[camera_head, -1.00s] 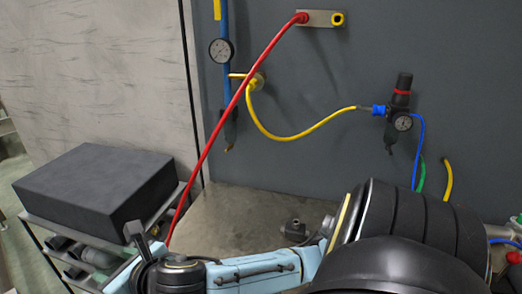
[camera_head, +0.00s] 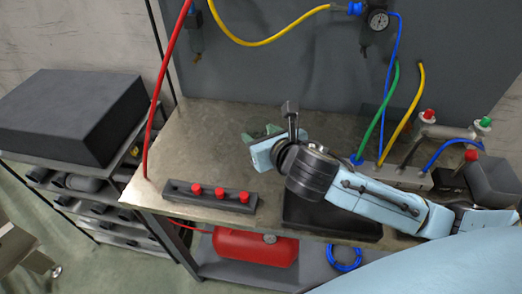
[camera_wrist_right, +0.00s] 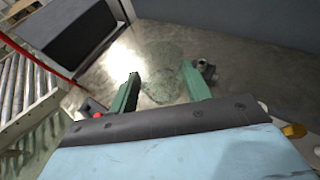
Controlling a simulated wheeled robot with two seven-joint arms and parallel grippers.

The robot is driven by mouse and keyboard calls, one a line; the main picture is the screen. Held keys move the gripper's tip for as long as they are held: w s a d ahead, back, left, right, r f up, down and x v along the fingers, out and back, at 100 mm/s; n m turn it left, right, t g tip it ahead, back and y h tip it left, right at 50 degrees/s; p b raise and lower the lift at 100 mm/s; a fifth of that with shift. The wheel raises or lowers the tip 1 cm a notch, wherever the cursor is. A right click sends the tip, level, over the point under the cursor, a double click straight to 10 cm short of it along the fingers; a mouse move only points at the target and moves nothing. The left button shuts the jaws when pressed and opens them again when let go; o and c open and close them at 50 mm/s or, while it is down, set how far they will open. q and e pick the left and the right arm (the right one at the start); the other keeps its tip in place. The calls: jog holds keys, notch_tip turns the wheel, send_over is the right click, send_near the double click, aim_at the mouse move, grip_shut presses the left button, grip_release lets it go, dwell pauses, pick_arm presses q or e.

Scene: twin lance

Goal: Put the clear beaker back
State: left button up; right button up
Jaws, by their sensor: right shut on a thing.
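My right gripper (camera_head: 262,134) reaches over the metal bench top (camera_head: 205,140), and its green fingers are partly hidden by its own wrist in the head view. In the right wrist view, the two fingers (camera_wrist_right: 160,75) stand apart with the faint, see-through clear beaker (camera_wrist_right: 160,58) between them. The gripper is shut on it. The beaker's outline blends with the bench, so its height above the surface cannot be told. My left gripper is not in view.
A black block with red knobs (camera_head: 210,195) lies near the bench's front edge. A red hose (camera_head: 163,90) rises at the left. A manifold with green, yellow and blue hoses (camera_head: 405,175) stands at the right. A dark box (camera_head: 70,115) is on the left rack.

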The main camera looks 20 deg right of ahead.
jog(key=w+a+f+n+y+p, duration=0.1)
jog(key=w+a+f+y+p, duration=0.15)
jog(key=w, duration=0.45)
jog(key=b, duration=0.2)
send_over(242, 161)
jog(key=shift+n+h, duration=0.3)
jog(key=shift+h, duration=0.05)
notch_tip(242, 161, down, 6)
jog(key=shift+f+b, duration=0.3)
jog(key=shift+f, duration=1.7)
jog(key=shift+f, duration=0.15)
jog(key=o, duration=1)
jog(key=shift+o, duration=0.2)
